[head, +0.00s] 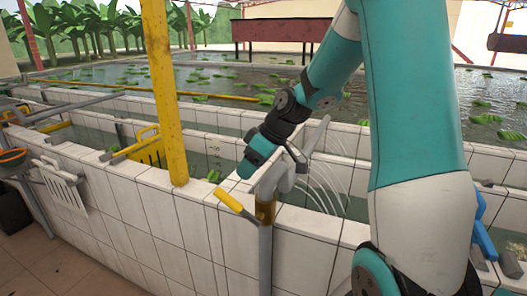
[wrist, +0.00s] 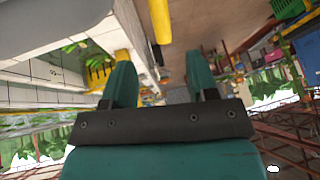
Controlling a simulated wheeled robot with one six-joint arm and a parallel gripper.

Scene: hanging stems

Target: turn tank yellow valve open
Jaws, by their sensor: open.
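The yellow valve handle (head: 237,207) slants from upper left to lower right, outside the tiled tank wall. It meets a brownish-yellow valve body (head: 265,211) on a grey upright pipe (head: 265,262). My gripper (head: 247,168) is above the handle in the head view, apart from it in the picture; the depth between them is unclear. In the wrist view my gripper (wrist: 161,80) shows two teal fingers spread wide with nothing between them. A yellow bar shows beyond the fingers there; I cannot tell whether it is the handle or the post.
A thick yellow post (head: 163,90) stands left of my gripper. White-tiled tank walls (head: 140,205) hold water with floating green leaves. A yellow basket (head: 148,148) sits in the tank behind the post. A white slotted rack (head: 62,187) hangs on the wall at left.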

